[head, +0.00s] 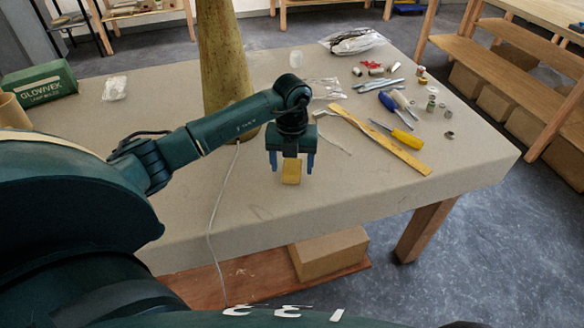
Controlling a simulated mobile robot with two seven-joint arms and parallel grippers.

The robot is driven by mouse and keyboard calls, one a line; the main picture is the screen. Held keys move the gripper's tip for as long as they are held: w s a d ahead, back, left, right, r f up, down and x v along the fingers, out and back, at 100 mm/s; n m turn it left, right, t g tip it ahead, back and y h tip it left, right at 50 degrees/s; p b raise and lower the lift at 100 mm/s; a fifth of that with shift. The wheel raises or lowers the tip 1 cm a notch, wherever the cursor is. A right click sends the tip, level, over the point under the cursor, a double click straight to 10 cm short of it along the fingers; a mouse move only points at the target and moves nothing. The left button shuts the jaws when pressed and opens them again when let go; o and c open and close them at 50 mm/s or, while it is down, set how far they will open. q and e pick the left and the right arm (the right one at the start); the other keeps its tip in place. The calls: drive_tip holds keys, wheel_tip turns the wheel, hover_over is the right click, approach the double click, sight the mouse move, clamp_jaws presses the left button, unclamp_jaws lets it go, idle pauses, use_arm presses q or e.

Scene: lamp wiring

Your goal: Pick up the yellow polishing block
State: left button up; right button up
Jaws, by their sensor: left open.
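The yellow polishing block (291,171) is a small yellow block on the light table, near its front edge. My left gripper (291,169) points down right over the block. Its blue fingers are apart, one to the left and one to the right of the block. The gripper's body hides part of the far end of the block. I cannot tell whether a finger touches it. My right gripper is not in view.
A tall lamp body (222,55) stands behind my left arm, with a white cord (215,215) running over the table's front edge. A wooden ruler (380,138), a yellow-handled screwdriver (408,139) and several small parts lie to the right. A green box (40,84) stands far left.

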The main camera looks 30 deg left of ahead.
use_arm(q)
drive_tip(key=shift+f, duration=0.65)
drive_tip(key=shift+c, duration=0.5)
drive_tip(key=c, duration=0.9)
drive_tip(key=shift+c, duration=0.2)
